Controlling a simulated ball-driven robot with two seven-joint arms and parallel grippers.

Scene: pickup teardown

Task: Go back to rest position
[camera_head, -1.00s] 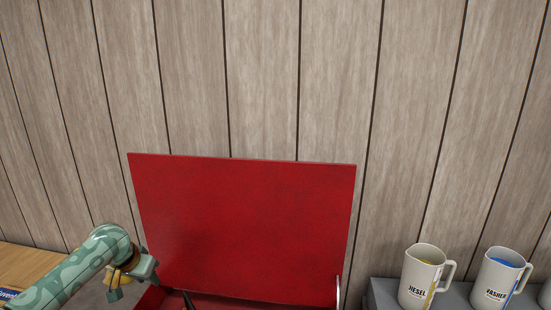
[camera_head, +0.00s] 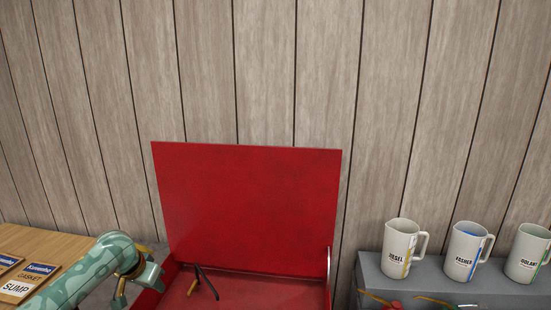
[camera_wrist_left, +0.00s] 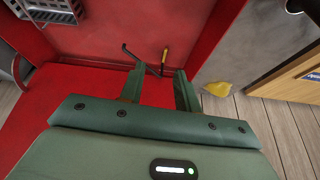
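My left gripper (camera_head: 150,279) is at the left side of the open red toolbox (camera_head: 255,200), by its left wall. In the left wrist view the two fingers (camera_wrist_left: 159,90) stand apart with nothing between them. A black tool with a yellow handle (camera_head: 206,283) lies inside the toolbox beyond the fingers; it also shows in the left wrist view (camera_wrist_left: 147,64). The toolbox lid stands up at the back. My right gripper is in neither view.
A wooden table (camera_head: 45,243) with labelled packets (camera_head: 34,272) is at the left. A grey bench (camera_head: 440,280) at the right bears several mugs (camera_head: 400,247) and small items. A plank wall stands behind. A yellow object (camera_wrist_left: 219,89) lies on the floor.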

